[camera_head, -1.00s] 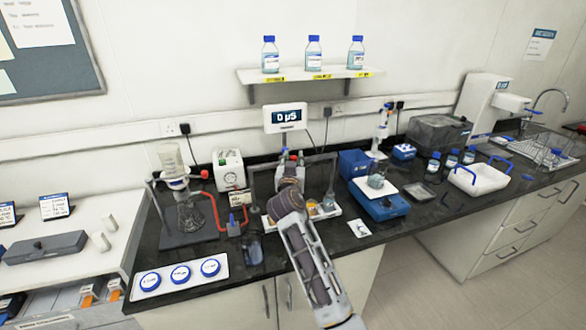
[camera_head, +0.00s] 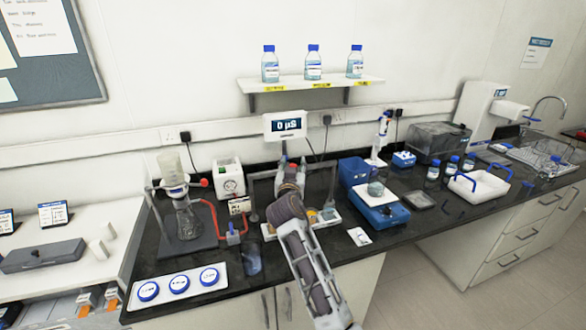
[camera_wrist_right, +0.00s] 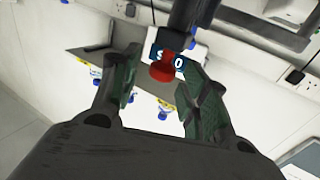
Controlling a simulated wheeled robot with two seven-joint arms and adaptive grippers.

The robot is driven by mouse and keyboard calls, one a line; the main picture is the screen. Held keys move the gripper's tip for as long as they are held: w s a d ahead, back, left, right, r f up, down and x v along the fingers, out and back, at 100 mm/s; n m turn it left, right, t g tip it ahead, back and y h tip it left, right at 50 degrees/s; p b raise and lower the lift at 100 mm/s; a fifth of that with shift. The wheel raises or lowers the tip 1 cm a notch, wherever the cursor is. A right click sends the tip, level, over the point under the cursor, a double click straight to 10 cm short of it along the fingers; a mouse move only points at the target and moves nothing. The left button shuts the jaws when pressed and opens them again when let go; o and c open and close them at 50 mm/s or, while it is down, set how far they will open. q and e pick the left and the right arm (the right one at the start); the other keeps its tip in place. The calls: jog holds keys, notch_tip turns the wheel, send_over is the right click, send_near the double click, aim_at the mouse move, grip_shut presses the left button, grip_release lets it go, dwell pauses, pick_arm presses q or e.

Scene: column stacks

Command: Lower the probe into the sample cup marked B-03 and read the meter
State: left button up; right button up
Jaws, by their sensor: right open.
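The meter (camera_head: 285,126) has a lit display that appears to read "0 µS", standing behind the bench rail. My right gripper (camera_head: 291,173) is in front of and below it; its fingers are small in the head view. In the right wrist view the open fingers (camera_wrist_right: 162,62) are on either side of a dark rod with a red end (camera_wrist_right: 162,73); contact is not clear, and I cannot tell whether this is the probe. The meter display (camera_wrist_right: 178,61) shows partly behind the rod. Sample cups on a white tray (camera_head: 269,232) are partly hidden by my right arm; their marks are unreadable. My left gripper is out of view.
A flask stand (camera_head: 187,243) with red tubing is left of my arm. A tray with several blue-ringed round lids (camera_head: 215,290) lies at the front left. Bottles stand on the wall shelf (camera_head: 311,82).

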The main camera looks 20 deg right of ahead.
notch_tip(320, 180, up, 10)
jog(key=shift+f, duration=0.15)
dwell(0.4)
dwell(0.4)
